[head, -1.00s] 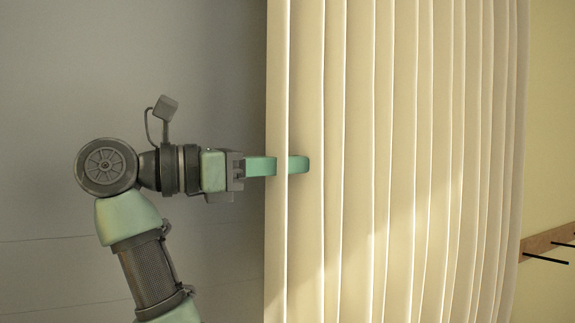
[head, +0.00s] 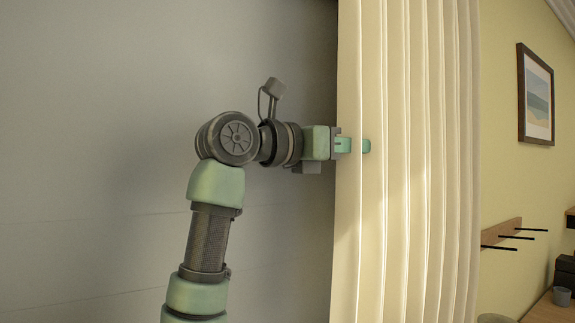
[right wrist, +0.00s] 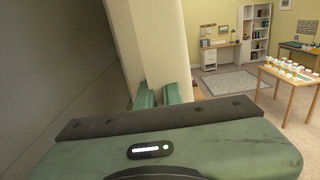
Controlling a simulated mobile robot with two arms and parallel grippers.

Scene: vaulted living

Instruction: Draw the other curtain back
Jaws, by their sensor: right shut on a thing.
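A cream pleated curtain (head: 408,220) hangs in tall folds right of centre in the head view. Its left edge is a straight vertical border. My right gripper (head: 355,146) is shut on the folds near that edge, with one green fingertip in front of the edge and the other showing past a fold. In the right wrist view the curtain (right wrist: 158,40) runs down between the two green fingers of the gripper (right wrist: 158,96). The curtain's top and bottom are out of the head view. My left gripper is in neither view.
A plain grey surface (head: 120,120) fills the left. On the yellow wall at right are a framed picture (head: 537,97) and a peg rail (head: 500,232). The right wrist view shows a table with small items (right wrist: 288,86), a desk (right wrist: 218,52), shelves (right wrist: 254,30) and open floor.

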